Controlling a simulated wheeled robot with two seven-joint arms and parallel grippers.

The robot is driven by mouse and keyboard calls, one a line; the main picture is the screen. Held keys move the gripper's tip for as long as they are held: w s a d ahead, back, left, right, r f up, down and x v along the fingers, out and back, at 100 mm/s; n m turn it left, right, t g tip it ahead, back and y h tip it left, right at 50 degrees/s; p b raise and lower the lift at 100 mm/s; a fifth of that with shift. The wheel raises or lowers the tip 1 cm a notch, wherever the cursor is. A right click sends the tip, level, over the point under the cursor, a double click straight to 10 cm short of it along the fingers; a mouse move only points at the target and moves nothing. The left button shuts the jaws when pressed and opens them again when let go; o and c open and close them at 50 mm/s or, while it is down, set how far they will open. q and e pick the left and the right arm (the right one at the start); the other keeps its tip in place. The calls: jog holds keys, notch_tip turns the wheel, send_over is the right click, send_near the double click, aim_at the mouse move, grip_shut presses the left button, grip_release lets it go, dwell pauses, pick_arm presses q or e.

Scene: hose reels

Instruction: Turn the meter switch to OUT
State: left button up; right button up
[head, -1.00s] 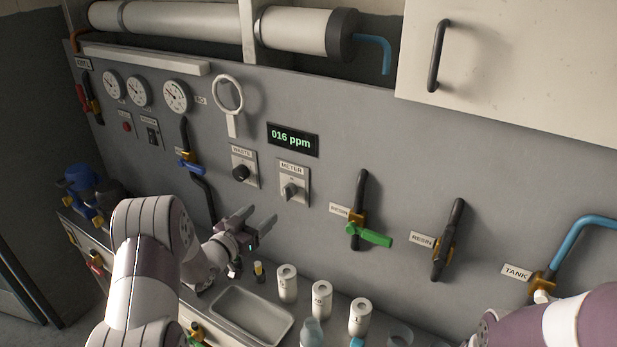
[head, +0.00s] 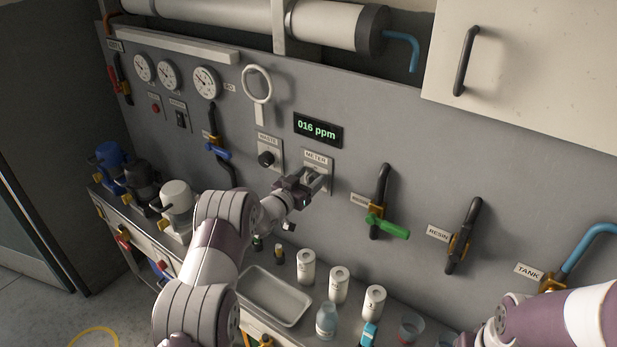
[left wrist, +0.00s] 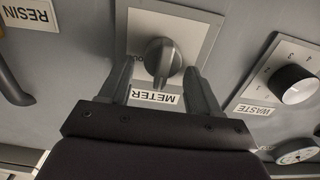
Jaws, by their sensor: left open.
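The METER switch is a grey knob (left wrist: 162,58) on a pale square plate (left wrist: 195,29), with its label below it in the left wrist view, upside down. In the head view the METER plate (head: 326,161) is on the grey panel under the display and is partly hidden by my gripper. My left gripper (head: 318,180) is at the plate. In the left wrist view its open fingers (left wrist: 160,80) stand on either side of the knob, with a gap visible on both sides. The knob's exact setting is hard to read. My right gripper is out of view; only its arm shows at lower right.
The WASTE knob (head: 266,159) is just left of the METER plate. A green-handled valve (head: 386,226) is to the right. The display (head: 318,129) reads 016 ppm. Several white canisters (head: 306,266) and a metal tray (head: 272,297) stand on the counter below.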

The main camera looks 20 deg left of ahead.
pick_arm(q)
jog(key=c, duration=1)
jog(key=shift+f+m+b, duration=0.15)
jog(key=shift+m+b, duration=0.15)
jog(key=shift+b, duration=0.4)
jog(key=shift+s+d+f+m+b, duration=0.1)
jog(key=shift+d+f+m+b, duration=0.15)
jog(key=shift+m+b, duration=2.7)
jog(key=shift+s+d+f+m+b, duration=0.25)
jog(key=shift+m+b, duration=1.25)
jog(key=shift+b, duration=2.7)
jog(key=shift+d+f+m+b, duration=0.1)
jog(key=shift+d+m+b, duration=0.2)
jog(key=shift+m+b, duration=2.65)
jog(key=shift+r+n+b, duration=0.1)
jog(key=shift+n+b, duration=0.5)
jog(key=shift+b, duration=0.1)
jog(key=o, duration=1)
jog(key=shift+r, duration=0.1)
